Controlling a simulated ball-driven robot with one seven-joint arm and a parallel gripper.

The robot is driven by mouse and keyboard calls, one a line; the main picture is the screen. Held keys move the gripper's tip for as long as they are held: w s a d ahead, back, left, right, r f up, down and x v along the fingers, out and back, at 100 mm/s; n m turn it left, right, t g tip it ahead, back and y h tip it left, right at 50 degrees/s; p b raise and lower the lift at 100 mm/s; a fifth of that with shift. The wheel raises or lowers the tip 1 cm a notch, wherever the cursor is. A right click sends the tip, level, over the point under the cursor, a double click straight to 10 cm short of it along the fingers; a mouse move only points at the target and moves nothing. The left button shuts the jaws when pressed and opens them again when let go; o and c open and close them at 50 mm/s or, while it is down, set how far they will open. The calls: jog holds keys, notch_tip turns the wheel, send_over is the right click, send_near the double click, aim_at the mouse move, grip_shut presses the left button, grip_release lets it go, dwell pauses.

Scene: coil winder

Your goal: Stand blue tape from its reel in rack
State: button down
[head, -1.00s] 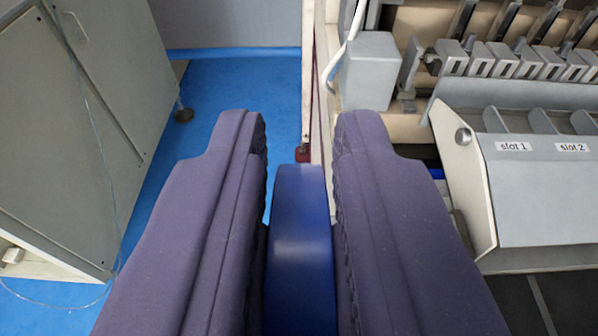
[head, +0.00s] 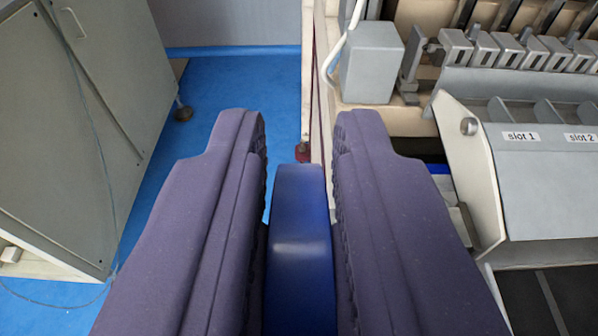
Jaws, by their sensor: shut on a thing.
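My gripper (head: 300,160) has two purple padded fingers that fill the lower middle of the head view. It is shut on the blue tape (head: 300,235), a blue roll seen edge-on between the fingers. The tape's lower part runs out of the picture. The rack (head: 545,195) is the grey slotted holder at the right, with labels "slot 1" (head: 521,136) and "slot 2" (head: 581,138) on its front. My gripper and the tape are to the left of the rack and apart from it. The reel cannot be made out.
A grey cabinet (head: 75,130) stands at the left, with a thin cable down its front. Blue floor (head: 235,85) shows behind my gripper. The coil winder (head: 430,20) with a row of metal blocks (head: 515,52) fills the upper right, beside a grey box (head: 371,60).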

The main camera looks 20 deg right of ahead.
jog(key=shift+f, duration=0.15)
jog(key=shift+f+b, duration=1.55)
jog(key=shift+f, duration=0.7)
jog(key=c, duration=1.4)
grip_release()
jog(key=shift+o, duration=0.2)
